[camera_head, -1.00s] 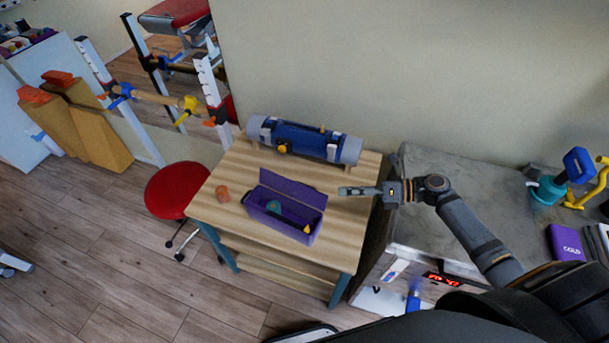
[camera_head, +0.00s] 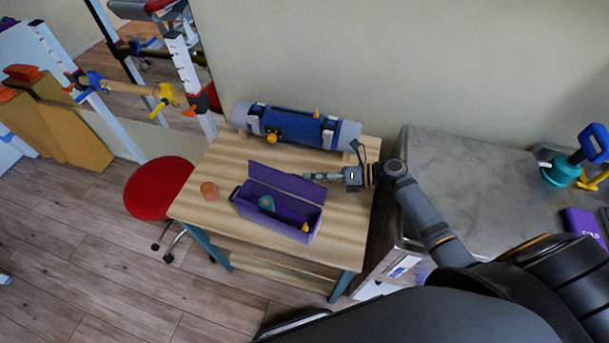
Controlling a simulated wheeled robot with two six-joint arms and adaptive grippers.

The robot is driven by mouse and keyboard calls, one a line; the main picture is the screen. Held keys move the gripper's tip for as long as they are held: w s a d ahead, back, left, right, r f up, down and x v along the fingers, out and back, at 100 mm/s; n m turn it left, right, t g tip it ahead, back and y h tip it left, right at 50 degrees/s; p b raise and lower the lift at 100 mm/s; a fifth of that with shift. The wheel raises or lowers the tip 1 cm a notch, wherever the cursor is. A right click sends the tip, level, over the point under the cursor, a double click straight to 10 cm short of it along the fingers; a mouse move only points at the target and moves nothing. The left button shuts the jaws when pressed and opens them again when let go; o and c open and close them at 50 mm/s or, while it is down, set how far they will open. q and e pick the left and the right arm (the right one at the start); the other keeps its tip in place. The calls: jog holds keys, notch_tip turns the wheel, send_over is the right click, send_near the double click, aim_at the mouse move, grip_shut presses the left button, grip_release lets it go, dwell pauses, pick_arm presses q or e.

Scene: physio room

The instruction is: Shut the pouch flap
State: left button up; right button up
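The purple pouch (camera_head: 270,221) is an open box-like case on the wooden table. Its flap (camera_head: 280,182) stands up along the far long side, so the inside shows. A teal item (camera_head: 266,203) and a small yellow item (camera_head: 305,227) lie inside. My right gripper (camera_head: 306,177) comes in from the right, its fingers together in a narrow bar pointing left. The fingertips are at the right end of the flap in the picture; I cannot tell whether they touch it. My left gripper is not in view.
A blue and grey roll (camera_head: 295,132) lies at the table's back edge. A red stool (camera_head: 160,188) stands left of the table, and a grey-topped cabinet (camera_head: 475,180) stands right. The table front is clear.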

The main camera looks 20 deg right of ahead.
aim_at(288, 179)
jog(key=x, duration=0.3)
grip_shut()
